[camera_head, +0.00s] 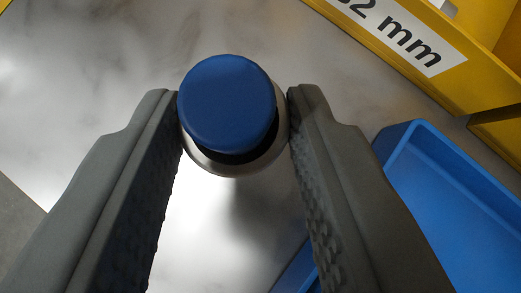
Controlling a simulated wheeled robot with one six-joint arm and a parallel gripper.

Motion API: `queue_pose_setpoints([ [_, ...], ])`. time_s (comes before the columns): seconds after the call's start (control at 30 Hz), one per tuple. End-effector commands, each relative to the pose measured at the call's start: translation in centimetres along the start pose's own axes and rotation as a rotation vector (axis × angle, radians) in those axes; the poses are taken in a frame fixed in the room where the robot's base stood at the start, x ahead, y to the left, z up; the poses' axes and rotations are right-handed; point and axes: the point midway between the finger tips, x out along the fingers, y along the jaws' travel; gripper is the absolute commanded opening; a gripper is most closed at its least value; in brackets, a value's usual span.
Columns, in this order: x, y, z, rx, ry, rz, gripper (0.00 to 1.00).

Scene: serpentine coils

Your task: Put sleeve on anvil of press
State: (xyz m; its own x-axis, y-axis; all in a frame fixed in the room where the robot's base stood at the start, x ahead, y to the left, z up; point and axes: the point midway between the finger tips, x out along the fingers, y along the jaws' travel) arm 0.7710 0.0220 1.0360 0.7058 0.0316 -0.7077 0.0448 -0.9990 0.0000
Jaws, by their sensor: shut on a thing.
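My gripper (235,98) reaches up from the bottom of the view, with one grey, studded finger on each side. It is shut on the sleeve, a short silvery metal ring (240,168), with the fingertips against its left and right sides. A round blue disc-like piece (228,103) covers most of the ring's opening. A dark crescent of the opening shows along its lower right. I cannot tell whether the blue piece sits in the sleeve or apart from it. I cannot pick out the press or its anvil.
A yellow structure (395,68) with a white label (405,30), partly cut off and ending in "2 mm", crosses the top right. A blue bin (440,185) lies right of my right finger. The pale, shiny surface (90,60) at the upper left looks clear.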

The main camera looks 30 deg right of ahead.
Motion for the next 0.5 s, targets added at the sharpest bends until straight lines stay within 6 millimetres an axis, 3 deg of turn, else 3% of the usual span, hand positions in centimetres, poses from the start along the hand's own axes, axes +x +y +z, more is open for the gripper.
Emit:
queue_pose_setpoints([
  [0.2, 2.3, 0.0, 2.2, 0.0, -0.001, 0.0, 0.02],
  [0.5, 3.9, 0.0, 3.9, 0.0, -0.002, 0.0, 0.02],
])
